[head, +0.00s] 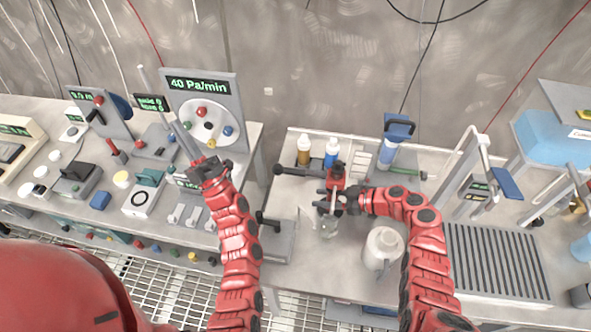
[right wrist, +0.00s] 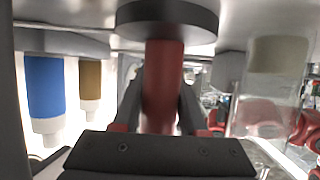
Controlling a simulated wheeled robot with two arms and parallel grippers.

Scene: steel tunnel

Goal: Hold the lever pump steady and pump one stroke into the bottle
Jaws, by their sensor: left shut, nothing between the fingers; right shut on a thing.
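The lever pump (head: 337,174) has a red body and a dark lever reaching left, on the right-hand bench. My right gripper (head: 338,198) is shut on its red column (right wrist: 163,85), which stands upright between the fingers under a black disc in the right wrist view. A clear bottle (head: 329,228) appears just in front of the pump in the head view; its outline is faint, and I cannot tell whether it lies under the spout. My left gripper (head: 204,163) is shut and empty, raised in front of the dial panel, well left of the pump and touching nothing I can make out.
A brown bottle (head: 304,150) and a blue bottle (head: 331,152) stand behind the pump. A white jug (head: 383,247) stands right of my right gripper. A dial panel (head: 204,112) reads 40 Pa/min. A ribbed tray (head: 497,262) lies right.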

